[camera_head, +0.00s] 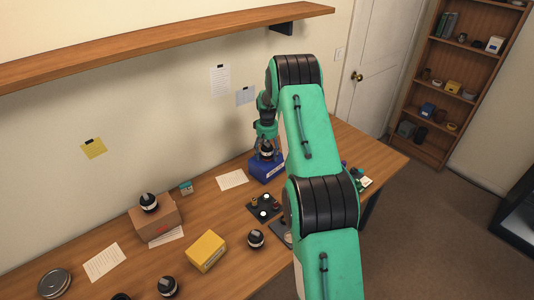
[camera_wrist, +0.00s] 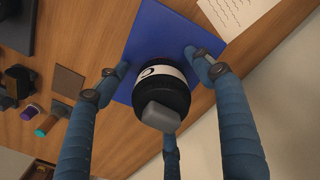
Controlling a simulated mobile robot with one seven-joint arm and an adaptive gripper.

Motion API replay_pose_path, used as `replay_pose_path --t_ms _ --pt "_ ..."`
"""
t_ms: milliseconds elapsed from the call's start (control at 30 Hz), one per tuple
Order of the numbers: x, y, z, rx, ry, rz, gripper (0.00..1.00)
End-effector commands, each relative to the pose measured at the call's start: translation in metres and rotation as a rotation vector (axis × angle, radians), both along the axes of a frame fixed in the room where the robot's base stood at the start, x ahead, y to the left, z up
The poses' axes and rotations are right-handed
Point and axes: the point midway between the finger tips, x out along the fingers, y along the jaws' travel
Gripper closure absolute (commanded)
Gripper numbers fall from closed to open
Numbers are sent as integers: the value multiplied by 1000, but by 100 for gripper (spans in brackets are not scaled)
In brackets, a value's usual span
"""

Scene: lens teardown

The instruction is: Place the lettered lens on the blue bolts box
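The lettered lens (camera_wrist: 160,90) is black, with a white band bearing a dark letter and a grey block on top. It appears to stand on the blue bolts box (camera_wrist: 146,34). In the head view, the lens (camera_head: 267,153) shows over the blue box (camera_head: 267,168) at the back of the bench. My gripper (camera_wrist: 160,72) is around the lens, its blue fingers spread. Gaps show between the side fingertips and the lens. In the head view my gripper (camera_head: 266,137) is just above the lens, partly hidden by my arm.
A brown box (camera_head: 155,219) with a black lens (camera_head: 148,202) on it stands at left. A yellow box (camera_head: 206,251), more black lenses (camera_head: 256,239) and a dark tray (camera_head: 265,207) of small parts are on the bench. A shelf (camera_head: 160,45) runs along the wall above.

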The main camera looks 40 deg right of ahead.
Motion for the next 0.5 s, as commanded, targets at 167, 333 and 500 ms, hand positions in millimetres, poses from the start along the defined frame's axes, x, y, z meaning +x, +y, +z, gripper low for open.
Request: replay_pose_path --t_ms 167,333,500 --pt "1 -1 3 -2 -3 0 33" --pt "2 -1 9 -2 -5 0 33" --pt "2 -1 23 -3 -5 0 33"
